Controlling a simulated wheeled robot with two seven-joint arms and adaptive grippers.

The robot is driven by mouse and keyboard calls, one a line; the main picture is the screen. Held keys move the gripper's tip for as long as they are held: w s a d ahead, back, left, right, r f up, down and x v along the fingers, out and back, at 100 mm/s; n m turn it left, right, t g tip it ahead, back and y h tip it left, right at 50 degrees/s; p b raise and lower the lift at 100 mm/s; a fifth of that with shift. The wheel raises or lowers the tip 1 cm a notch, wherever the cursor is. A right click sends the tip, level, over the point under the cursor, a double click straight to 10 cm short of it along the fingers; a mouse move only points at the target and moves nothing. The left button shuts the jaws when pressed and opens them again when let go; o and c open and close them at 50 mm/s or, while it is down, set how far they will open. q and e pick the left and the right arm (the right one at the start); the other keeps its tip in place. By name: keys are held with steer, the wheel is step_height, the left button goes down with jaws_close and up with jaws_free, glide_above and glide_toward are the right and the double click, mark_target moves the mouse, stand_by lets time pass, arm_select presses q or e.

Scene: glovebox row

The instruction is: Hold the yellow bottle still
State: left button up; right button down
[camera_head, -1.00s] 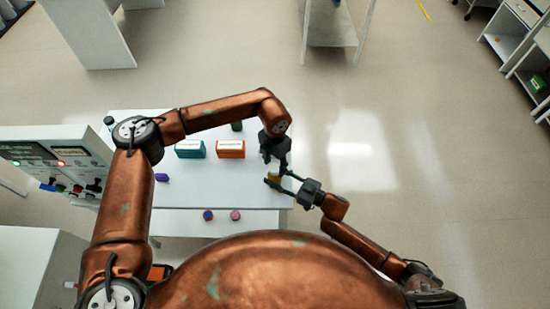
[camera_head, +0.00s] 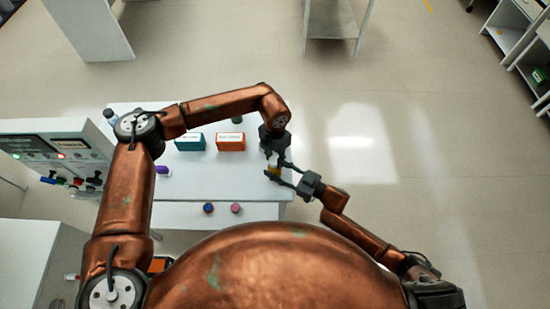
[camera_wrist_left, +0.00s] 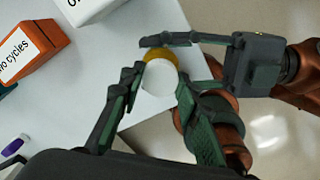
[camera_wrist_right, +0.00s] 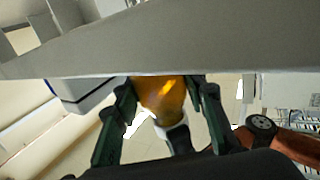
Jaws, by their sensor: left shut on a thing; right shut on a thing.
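The yellow bottle (camera_head: 274,170) stands near the right edge of the white table. In the left wrist view its amber body (camera_wrist_left: 131,48) shows beside its round white cap (camera_wrist_left: 160,77). My right gripper (camera_head: 290,177) comes in from the right, and its fingers are shut on the amber body, which also shows in the right wrist view (camera_wrist_right: 160,97). My left gripper (camera_head: 274,156) reaches down from above, with its fingers (camera_wrist_left: 152,98) on either side of the cap and shut on the bottle's cap end. The exact contact is partly hidden.
A teal box (camera_head: 190,142), an orange box (camera_head: 231,142) and a dark green item (camera_head: 237,120) stand left of the grippers. A purple item (camera_head: 162,170) lies farther left. Two small round caps (camera_head: 208,208) (camera_head: 236,208) are at the front. A control panel (camera_head: 60,155) borders the left.

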arm_select(q)
steer(key=shift+m, duration=0.9)
steer(key=shift+c, duration=0.3)
steer(key=o, duration=1.4)
steer(key=shift+c, duration=0.2)
step_height(320, 180, up, 12)
arm_select(e)
steer(key=c, duration=1.2)
jaws_free()
steer(key=shift+o, duration=0.2)
steer(key=v, duration=1.2)
